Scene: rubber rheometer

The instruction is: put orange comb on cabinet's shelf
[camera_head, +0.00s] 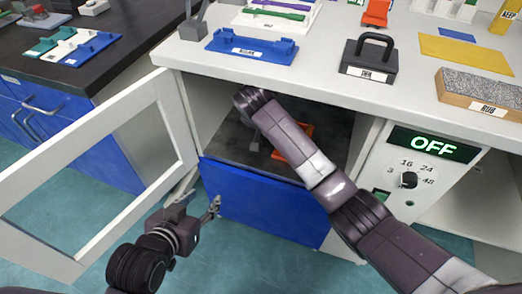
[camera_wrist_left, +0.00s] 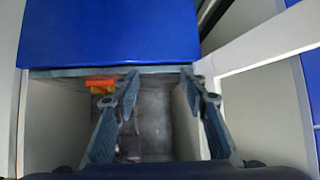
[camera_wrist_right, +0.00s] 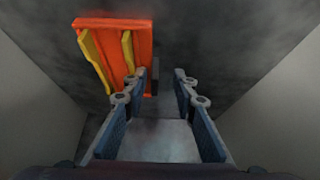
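The orange comb (camera_head: 293,146), an orange piece with two yellow strips in the right wrist view (camera_wrist_right: 140,40), lies on the dark shelf (camera_head: 228,140) inside the open cabinet. It also shows in the left wrist view (camera_wrist_left: 100,84). My right arm reaches into the cabinet across the opening. My right gripper (camera_wrist_right: 155,80) is open and empty; one fingertip overlaps the comb's edge, and I cannot tell if they touch. In the head view my right arm partly covers the comb. My left gripper (camera_head: 215,206) is open and empty outside the cabinet, in front of its blue lower panel (camera_head: 255,205).
The white-framed cabinet door (camera_head: 100,125) stands open at left. A control panel reading OFF (camera_head: 433,147) is right of the opening. The white worktop (camera_head: 320,70) above holds a blue tray (camera_head: 250,47), a dark handled weight (camera_head: 368,62) and a labelled block (camera_head: 480,92).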

